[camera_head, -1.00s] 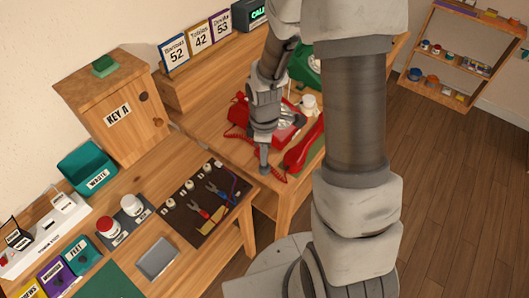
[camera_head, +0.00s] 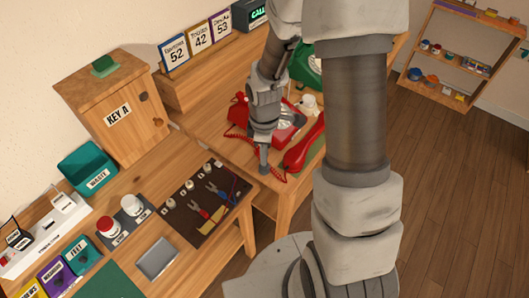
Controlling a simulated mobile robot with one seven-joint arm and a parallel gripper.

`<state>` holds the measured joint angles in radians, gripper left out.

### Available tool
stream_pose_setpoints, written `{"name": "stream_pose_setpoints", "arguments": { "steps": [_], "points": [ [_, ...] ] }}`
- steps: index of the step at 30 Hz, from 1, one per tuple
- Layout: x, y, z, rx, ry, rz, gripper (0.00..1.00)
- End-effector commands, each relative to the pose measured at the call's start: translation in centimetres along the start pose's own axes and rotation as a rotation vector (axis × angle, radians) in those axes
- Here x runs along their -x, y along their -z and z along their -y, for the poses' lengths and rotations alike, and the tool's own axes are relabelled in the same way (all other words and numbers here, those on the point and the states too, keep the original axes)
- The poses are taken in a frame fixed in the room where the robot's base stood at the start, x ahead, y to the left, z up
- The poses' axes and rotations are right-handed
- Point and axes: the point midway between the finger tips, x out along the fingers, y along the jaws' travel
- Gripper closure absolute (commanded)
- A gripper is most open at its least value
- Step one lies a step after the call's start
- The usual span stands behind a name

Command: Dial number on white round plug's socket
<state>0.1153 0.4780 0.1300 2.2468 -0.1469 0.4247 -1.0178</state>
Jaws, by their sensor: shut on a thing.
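A red phone (camera_head: 238,112) stands on the wooden table, partly hidden by my arm. Its handset (camera_head: 305,148) lies off it, to the right, with a coiled red cord. A green phone (camera_head: 312,68) is behind, mostly hidden by my arm. A small white rounded thing (camera_head: 307,104) sits between the two phones; I cannot tell whether it is the plug. No socket can be made out. My gripper (camera_head: 264,167) points down in front of the red phone, left of the handset. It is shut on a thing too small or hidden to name.
A dark tool mat (camera_head: 207,222) with pliers lies on the near table. A KEY A cabinet (camera_head: 110,118) and cards (camera_head: 199,40) reading 52, 42 and 53 stand behind. A teal waste bin (camera_head: 86,166) is at left, and a shelf (camera_head: 461,55) is far right.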

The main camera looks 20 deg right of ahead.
Motion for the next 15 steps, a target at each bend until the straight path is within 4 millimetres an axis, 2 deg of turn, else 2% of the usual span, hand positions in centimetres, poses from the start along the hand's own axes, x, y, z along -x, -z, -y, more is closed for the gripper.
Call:
{"name": "stream_pose_setpoints", "arguments": {
  "steps": [15],
  "points": [
    [-0.37, 0.01, 0.00, 0.000, 0.000, 0.000, 1.00]
  ]
}}
